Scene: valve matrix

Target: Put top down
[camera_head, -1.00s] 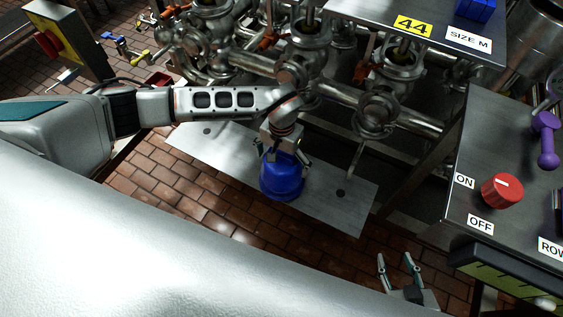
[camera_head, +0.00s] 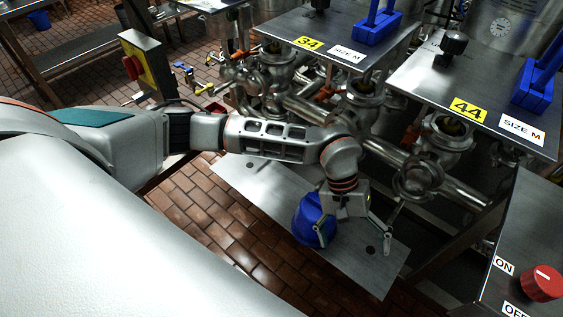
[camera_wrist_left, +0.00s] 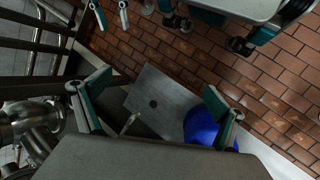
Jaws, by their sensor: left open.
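The blue top (camera_head: 308,218) is a rounded blue piece that appears to rest on the bare metal plate (camera_head: 262,190). In the left wrist view it shows (camera_wrist_left: 200,128) partly behind one finger. My left gripper (camera_head: 357,236) is open and empty, just right of the blue top, with one finger in front of it; I cannot tell if that finger touches it. Its spread fingers also show in the wrist view (camera_wrist_left: 157,85). My right gripper (camera_wrist_left: 111,18) shows at the top of the wrist view, its fingers apart and empty.
Steel valves and pipes (camera_head: 415,182) stand behind and right of the plate. A control panel with a red knob (camera_head: 542,283) is at the right edge. Signed metal shelves (camera_head: 430,85) hold blue pieces. Brick floor (camera_head: 215,215) lies left of the plate.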

